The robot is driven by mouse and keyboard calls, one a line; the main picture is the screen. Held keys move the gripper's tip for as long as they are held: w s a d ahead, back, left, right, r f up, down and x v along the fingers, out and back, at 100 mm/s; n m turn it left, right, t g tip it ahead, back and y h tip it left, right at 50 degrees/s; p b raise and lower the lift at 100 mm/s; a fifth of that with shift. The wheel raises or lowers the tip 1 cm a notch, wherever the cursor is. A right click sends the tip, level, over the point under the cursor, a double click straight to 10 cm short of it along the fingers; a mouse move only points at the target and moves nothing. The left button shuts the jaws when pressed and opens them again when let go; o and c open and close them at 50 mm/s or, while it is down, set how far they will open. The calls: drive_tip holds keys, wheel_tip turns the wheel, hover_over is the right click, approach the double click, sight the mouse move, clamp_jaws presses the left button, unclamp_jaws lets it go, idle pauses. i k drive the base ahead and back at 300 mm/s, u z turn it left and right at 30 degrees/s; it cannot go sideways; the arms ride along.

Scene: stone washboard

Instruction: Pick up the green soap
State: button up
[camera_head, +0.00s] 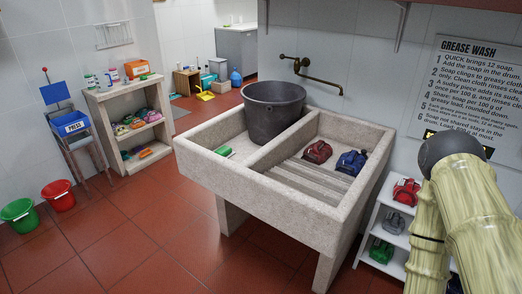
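A small green soap (223,151) lies in the left part of the stone washboard sink (300,205), close to its front left wall. The sink's near rim seems to hide part of it. A large dark bucket (272,110) stands just behind and to the right of the soap, apart from it. My arm shows at the right edge, bent, with a dark joint at its top. My gripper is not in view, and I see nothing held.
On the ribbed right side of the sink are a red bundle (317,152) and a blue bundle (351,162). A wall tap (312,74) reaches over the sink. A white rack (386,255) stands right, shelves (127,118) left. Red floor (150,215) lies open at front left.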

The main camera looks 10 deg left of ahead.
sight(225, 150)
drive_tip(key=u, duration=0.5)
drive_tip(key=k, duration=0.6)
drive_tip(key=u, duration=1.5)
drive_tip(key=i, duration=1.75)
drive_tip(key=z, duration=0.9)
